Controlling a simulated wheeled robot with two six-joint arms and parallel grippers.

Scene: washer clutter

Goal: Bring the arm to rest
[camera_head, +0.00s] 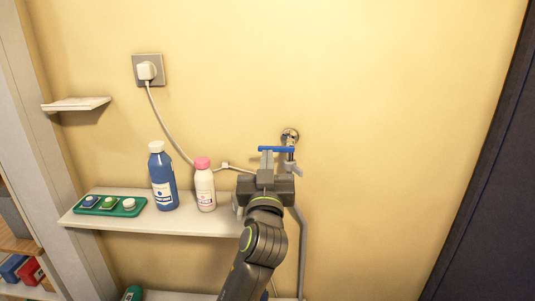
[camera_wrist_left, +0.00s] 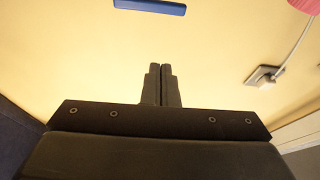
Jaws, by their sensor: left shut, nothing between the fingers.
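My left gripper (camera_head: 266,160) is in front of the wall at the right end of the middle shelf. Its two fingers are together with nothing between them, as the left wrist view (camera_wrist_left: 161,70) also shows. A tap with a blue handle (camera_head: 276,149) is on the wall; in the head view the handle lies just beyond the fingertips. In the left wrist view the blue handle (camera_wrist_left: 150,6) is at the top edge, with a visible gap to the fingertips. The gripper and wrist hide part of the pipe. My right gripper is not in view.
A blue bottle (camera_head: 163,180) and a white bottle with pink cap (camera_head: 205,188) stand on the shelf (camera_head: 180,222), left of my gripper. A green tray (camera_head: 108,212) is farther left. A plug socket (camera_head: 147,70) is above. Bare wall is to the right, then a dark panel (camera_head: 485,190).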

